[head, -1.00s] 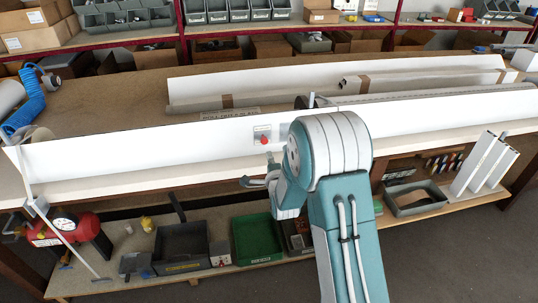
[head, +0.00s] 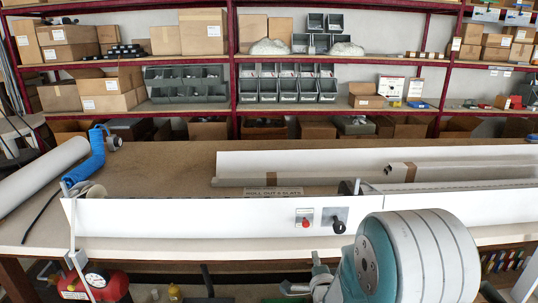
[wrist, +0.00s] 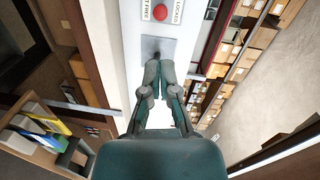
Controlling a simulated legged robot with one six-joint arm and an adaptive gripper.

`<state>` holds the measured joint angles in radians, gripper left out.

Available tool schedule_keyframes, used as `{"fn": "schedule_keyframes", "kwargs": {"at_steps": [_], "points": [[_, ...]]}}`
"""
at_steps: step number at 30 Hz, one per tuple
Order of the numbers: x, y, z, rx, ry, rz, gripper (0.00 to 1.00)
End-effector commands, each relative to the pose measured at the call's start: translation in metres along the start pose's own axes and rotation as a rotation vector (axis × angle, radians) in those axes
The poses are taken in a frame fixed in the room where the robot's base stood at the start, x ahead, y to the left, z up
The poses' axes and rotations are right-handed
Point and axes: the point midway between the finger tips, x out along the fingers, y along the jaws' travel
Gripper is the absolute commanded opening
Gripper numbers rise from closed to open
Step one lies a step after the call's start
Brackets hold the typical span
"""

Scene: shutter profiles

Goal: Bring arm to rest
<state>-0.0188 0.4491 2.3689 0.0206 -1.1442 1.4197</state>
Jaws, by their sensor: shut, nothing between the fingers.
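My arm shows at the lower right of the head view, teal with a pale banded joint. My gripper (wrist: 160,68) reaches up the middle of the wrist view, its two fingers close together with nothing between them. Its tips appear before a grey plate (wrist: 152,50) on the white bench front; the exact gap cannot be told. In the head view that plate carries a black knob (head: 338,226). Beside it is a label plate with a red button (head: 306,223), which also shows in the wrist view (wrist: 158,11).
Long white profiles (head: 330,162) lie on the brown bench (head: 150,165). Red-framed shelves (head: 234,80) with boxes and bins stand behind. A red device with a gauge (head: 96,281) is below at left.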

Motion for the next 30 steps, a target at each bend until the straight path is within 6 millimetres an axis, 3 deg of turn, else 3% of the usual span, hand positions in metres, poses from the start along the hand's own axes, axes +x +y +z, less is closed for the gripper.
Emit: {"fn": "schedule_keyframes", "kwargs": {"at_steps": [1,8,14,23,30], "points": [[-0.004,-0.014,-0.002,-0.054,-0.005,0.027,0.0],[-0.034,-0.05,-0.009,-0.341,-0.074,0.213,0.0],[-0.078,-0.074,-0.013,-0.584,-0.176,0.359,0.0],[-0.171,-0.097,-0.018,-0.932,-0.402,0.543,0.0],[-0.261,-0.103,-0.021,-1.181,-0.638,0.647,0.0]]}}
